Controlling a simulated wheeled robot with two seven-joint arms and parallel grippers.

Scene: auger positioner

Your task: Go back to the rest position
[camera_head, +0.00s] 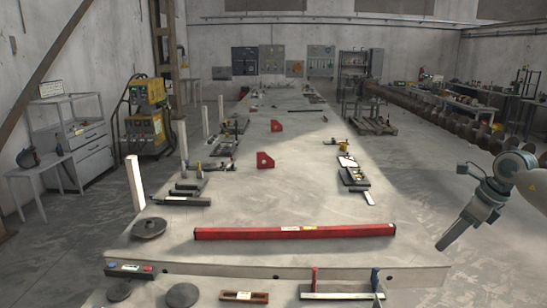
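My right gripper (441,246) hangs off the right end of the long workbench (330,207). It points down and to the left in the head view, clear of everything on the bench. Its fingers look like one dark bar from this angle, so I cannot tell whether they are open or shut. No object is visible in it. My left gripper is out of the picture.
A long red bar (295,232) lies across the near bench, with a dark disc (149,228) to its left. A red angle block (265,160) stands farther back. Augers (440,111) line the right side. Floor between the bench and augers is partly free.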

